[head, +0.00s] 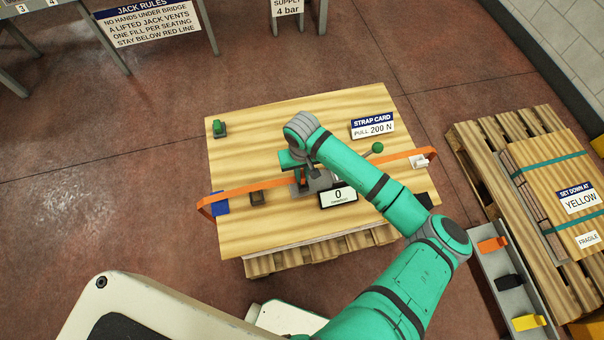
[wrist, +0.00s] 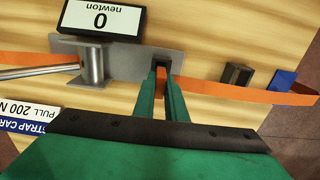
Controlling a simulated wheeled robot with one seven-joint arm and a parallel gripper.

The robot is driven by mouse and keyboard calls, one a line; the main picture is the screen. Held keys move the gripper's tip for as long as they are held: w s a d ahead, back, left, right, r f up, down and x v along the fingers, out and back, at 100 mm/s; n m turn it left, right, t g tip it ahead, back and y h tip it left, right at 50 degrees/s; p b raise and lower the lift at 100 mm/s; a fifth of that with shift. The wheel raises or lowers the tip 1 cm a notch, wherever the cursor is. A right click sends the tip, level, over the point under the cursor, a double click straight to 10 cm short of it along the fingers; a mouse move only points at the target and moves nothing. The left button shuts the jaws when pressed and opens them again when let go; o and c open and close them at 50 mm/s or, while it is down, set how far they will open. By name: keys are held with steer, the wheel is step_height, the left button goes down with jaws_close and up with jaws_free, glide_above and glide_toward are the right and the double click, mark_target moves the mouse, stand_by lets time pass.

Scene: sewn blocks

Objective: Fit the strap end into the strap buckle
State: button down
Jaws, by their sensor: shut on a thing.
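My gripper (wrist: 161,82) is shut on the strap end (wrist: 161,86), a narrow orange piece between its green fingers. In the head view my gripper (head: 301,184) is low over the middle of the board. The orange strap (head: 255,186) runs from the held end to the board's left edge. A dark opening, seemingly the strap buckle (wrist: 164,57), sits on a grey metal plate (wrist: 125,58), right at the fingertips. I cannot tell whether the strap end is inside it; the fingers hide the contact. A second orange strap (head: 405,160) runs right to a white fitting.
A display (head: 338,196) reading 0 stands beside the plate. A metal drum (wrist: 91,65) with a lever rod is close to my gripper. A dark block (head: 257,198) and a blue block (head: 219,203) lie left. A green piece (head: 219,128) stands at the back left.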

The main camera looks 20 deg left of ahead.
steer(key=shift+f, duration=0.2)
steer(key=shift+f, duration=0.1)
steer(key=c, duration=1.8)
jaws_free()
